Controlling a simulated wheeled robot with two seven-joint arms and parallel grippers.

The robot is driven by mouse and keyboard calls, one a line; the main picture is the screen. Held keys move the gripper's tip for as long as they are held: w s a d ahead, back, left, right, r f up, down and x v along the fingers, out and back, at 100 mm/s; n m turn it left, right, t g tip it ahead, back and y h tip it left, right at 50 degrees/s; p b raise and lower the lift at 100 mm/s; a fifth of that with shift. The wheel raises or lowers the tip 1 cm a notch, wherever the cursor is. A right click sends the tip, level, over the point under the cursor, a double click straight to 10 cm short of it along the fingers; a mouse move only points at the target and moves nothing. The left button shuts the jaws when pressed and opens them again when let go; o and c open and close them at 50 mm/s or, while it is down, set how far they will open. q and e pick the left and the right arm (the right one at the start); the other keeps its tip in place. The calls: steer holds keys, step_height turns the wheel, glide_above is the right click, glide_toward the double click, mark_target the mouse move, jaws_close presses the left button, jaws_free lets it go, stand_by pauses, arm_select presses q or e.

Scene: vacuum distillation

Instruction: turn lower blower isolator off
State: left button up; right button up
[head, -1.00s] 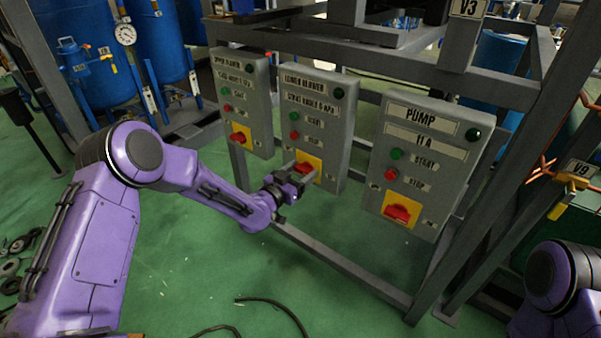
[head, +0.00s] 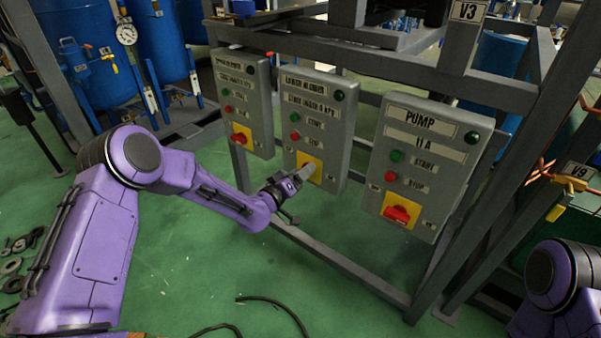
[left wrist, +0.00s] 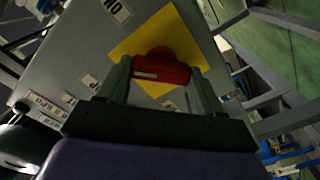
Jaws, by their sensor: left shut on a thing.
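The lower blower panel (head: 318,105) is the middle grey box in the head view, with a yellow plate (head: 317,162) near its bottom. The isolator's red handle (left wrist: 162,68) shows in the left wrist view against the yellow plate (left wrist: 187,34). In the head view the gripper hides the handle. My left gripper (head: 305,174) is at the plate, its two fingers on either side of the handle and shut on it, as the left wrist view (left wrist: 160,80) also shows. My right gripper is out of view.
The upper blower panel (head: 243,90) stands to the left and the pump panel (head: 425,150) to the right, each with a red isolator handle. Grey frame beams (head: 350,272) run below and around them. A hose (head: 275,303) lies on the green floor.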

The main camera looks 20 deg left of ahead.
arm_select(q)
steer(key=n, duration=0.9)
steer(key=shift+a+f, duration=0.1)
steer(key=shift+f, duration=0.1)
steer(key=shift+n, duration=0.3)
steer(key=o, duration=1.1)
steer(key=shift+c, duration=0.2)
steer(key=p+v, duration=0.1)
steer(key=v, duration=0.9)
steer(key=shift+s, duration=0.25)
steer(key=shift+a, duration=0.1)
